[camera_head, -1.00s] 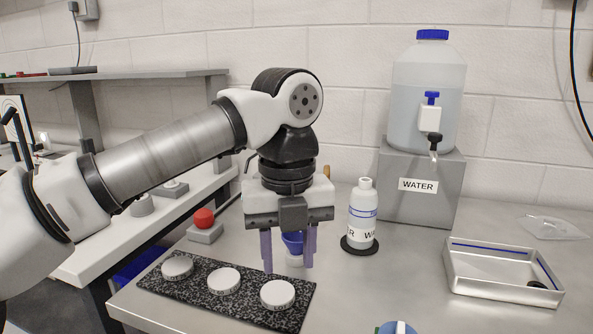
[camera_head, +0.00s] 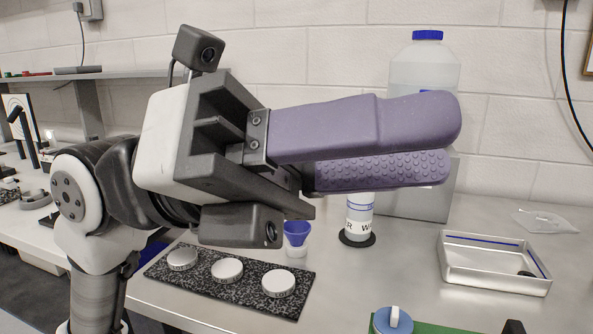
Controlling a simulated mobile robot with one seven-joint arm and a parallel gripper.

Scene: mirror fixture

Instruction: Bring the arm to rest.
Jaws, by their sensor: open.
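My gripper (camera_head: 448,148) is raised high and close to the camera, with its two purple fingers pointing right. The fingers are apart and I see nothing between them. The arm is folded at the left, with a round joint (camera_head: 70,197) showing low beside the gripper. The gripper hides most of the water label, the tap and the top of the white bottle (camera_head: 360,213). It is well above the table and touches nothing that I can see.
On the metal table (camera_head: 400,270) stand a water tank (camera_head: 425,70) on a grey block, a blue funnel (camera_head: 297,232), a black speckled slab (camera_head: 205,281) with three white discs, and a metal tray (camera_head: 490,285). A green board (camera_head: 432,328) lies at the front. Clear table lies at middle right.

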